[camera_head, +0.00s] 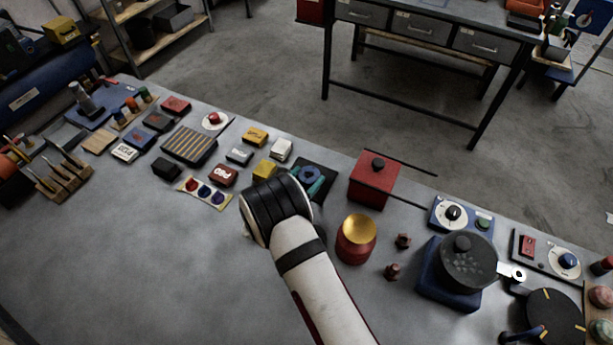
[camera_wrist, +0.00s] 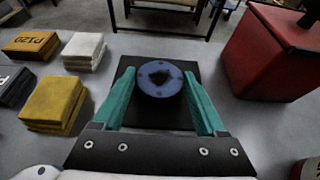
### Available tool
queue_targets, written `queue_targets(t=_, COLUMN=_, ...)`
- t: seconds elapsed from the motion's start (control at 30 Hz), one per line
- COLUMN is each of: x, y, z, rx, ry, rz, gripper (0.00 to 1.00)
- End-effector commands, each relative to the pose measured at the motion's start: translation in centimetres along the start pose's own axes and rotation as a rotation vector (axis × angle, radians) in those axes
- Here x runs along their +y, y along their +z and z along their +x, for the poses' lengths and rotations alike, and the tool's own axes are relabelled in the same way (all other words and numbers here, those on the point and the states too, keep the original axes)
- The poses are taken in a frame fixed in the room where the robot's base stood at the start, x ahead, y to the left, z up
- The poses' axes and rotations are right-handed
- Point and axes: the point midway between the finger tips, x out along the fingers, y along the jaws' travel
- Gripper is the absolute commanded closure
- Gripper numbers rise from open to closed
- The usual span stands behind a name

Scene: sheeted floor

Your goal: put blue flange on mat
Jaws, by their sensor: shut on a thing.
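The blue flange (camera_wrist: 160,78) is a round disc with a dark centre. My gripper (camera_wrist: 160,80) has teal fingers, shut on the flange from both sides. The black mat (camera_wrist: 160,115) lies under the flange in the wrist view; I cannot tell whether the flange touches it. In the head view my gripper (camera_head: 311,182) is partly hidden behind my wrist, and the mat (camera_head: 328,173) shows around it. The flange (camera_head: 307,174) shows there as a small blue patch.
A red box (camera_head: 372,183) with a black knob stands right of the mat. Yellow blocks (camera_head: 264,171) and a white block (camera_head: 281,150) stand to the left. A red pot with a gold top (camera_head: 356,238) stands nearer, at right. The front left tabletop is clear.

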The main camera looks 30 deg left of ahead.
Motion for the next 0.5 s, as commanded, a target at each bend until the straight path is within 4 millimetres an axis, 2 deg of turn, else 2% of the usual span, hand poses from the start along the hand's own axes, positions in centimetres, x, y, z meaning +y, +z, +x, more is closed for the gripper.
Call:
queue_targets(t=0.27, x=0.05, y=-0.08, z=0.07, rx=-0.002, ry=0.001, rz=0.002, gripper=1.00)
queue_targets(t=0.3, x=0.03, y=-0.20, z=0.10, rx=-0.001, ry=0.001, rz=0.001, gripper=0.24)
queue_targets(t=0.43, x=0.03, y=-0.16, z=0.08, rx=-0.001, ry=0.001, rz=0.001, gripper=0.01)
queue_targets(t=0.5, x=0.03, y=-0.16, z=0.08, rx=-0.001, ry=0.000, rz=0.001, gripper=0.00)
